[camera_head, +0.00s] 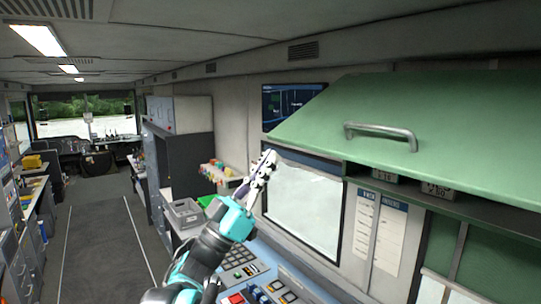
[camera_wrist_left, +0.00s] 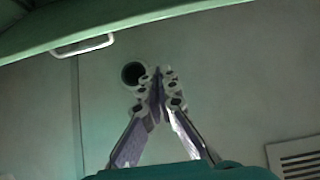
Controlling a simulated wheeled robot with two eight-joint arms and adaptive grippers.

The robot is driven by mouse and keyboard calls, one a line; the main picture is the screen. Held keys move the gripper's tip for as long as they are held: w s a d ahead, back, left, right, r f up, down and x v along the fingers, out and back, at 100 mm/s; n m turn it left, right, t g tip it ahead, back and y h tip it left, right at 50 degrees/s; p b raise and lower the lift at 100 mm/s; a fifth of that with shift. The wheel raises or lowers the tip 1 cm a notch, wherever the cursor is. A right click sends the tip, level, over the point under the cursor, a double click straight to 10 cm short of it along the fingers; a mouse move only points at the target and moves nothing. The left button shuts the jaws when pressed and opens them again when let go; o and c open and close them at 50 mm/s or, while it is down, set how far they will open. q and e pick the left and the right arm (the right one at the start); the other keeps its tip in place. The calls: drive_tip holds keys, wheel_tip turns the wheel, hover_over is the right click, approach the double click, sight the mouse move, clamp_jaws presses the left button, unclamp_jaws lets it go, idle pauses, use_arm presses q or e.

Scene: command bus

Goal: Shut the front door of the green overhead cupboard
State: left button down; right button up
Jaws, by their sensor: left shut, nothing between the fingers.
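The green overhead cupboard door (camera_head: 440,105) is on the right in the head view. It stands tilted outward, its lower edge away from the wall with dark space beneath. Its silver bar handle (camera_head: 382,134) is on the outer face. In the left wrist view the green door edge (camera_wrist_left: 120,18) crosses the top, with the handle (camera_wrist_left: 83,46) below it at left. My left gripper (camera_head: 268,158) is shut and empty, pointing up near the door's lower left corner. Its closed fingertips (camera_wrist_left: 158,78) show in the wrist view; contact with the door cannot be told. My right gripper is not in view.
A whiteboard (camera_head: 303,205) is on the wall behind the gripper, and a dark screen (camera_head: 293,104) hangs beside the door. A control panel (camera_head: 240,262) lies below my arm. A grey crate (camera_head: 185,213) stands at left. The aisle floor (camera_head: 105,235) is clear.

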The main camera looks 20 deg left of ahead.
sight(294, 143)
use_arm(q)
drive_tip(key=w+d+r+p, duration=0.1)
drive_tip(key=w, duration=0.1)
drive_tip(key=w+d+r+p, duration=0.2)
drive_tip(key=w+d, duration=0.1)
drive_tip(key=shift+w+r, duration=0.2)
drive_tip(key=shift+w, duration=0.1)
drive_tip(key=shift+w+d+f, duration=0.1)
drive_tip(key=shift+w+f, duration=0.1)
drive_tip(key=shift+f, duration=0.35)
